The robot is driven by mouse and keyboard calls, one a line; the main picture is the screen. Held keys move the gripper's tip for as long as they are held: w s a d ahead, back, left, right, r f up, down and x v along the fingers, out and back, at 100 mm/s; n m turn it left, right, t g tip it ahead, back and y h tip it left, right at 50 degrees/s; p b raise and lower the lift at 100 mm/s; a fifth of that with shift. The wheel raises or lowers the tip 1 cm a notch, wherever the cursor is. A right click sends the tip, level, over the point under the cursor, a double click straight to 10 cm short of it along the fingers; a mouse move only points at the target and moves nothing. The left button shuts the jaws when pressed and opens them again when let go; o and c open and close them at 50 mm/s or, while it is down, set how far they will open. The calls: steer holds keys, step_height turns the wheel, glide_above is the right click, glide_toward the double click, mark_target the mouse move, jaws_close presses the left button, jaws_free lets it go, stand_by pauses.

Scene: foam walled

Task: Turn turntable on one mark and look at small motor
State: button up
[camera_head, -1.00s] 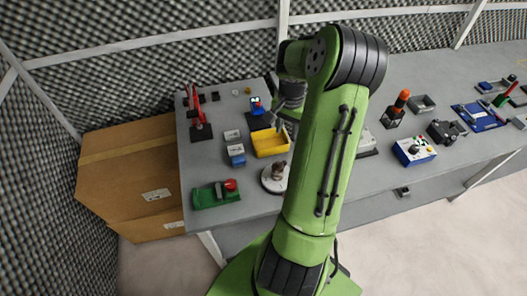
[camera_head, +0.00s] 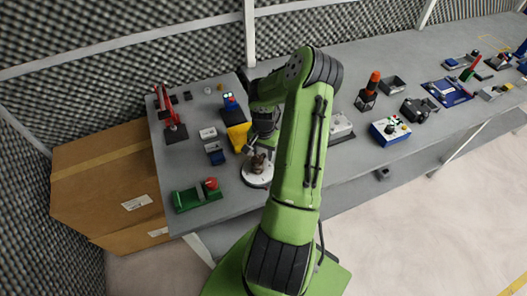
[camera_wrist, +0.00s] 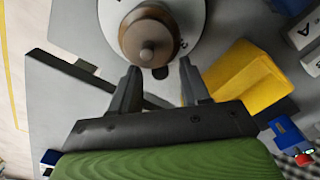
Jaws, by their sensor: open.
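The turntable (camera_head: 247,178) is a round white disc on the grey bench, left of my arm in the head view. It also shows at the top of the wrist view (camera_wrist: 112,14), partly cut off, with small dark marks on it. A small brownish motor (camera_head: 258,163) stands at its middle; the wrist view shows it end-on (camera_wrist: 150,36), with a round knob facing the camera. My gripper (camera_wrist: 158,78) is open and empty, its two fingers pointing at the turntable's near edge. In the head view the gripper is above and behind the motor, partly hidden by my arm.
A yellow bin (camera_head: 236,138) stands close beside my gripper; it also shows in the wrist view (camera_wrist: 245,80). A green block with a red button (camera_head: 197,194) lies left of the turntable. A red clamp-like tool (camera_head: 170,115) stands at the back left. Several devices fill the bench's right side.

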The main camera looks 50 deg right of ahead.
mark_target(245, 165)
jaws_close()
steer(key=shift+w+n, duration=0.15)
steer(key=shift+n, duration=0.15)
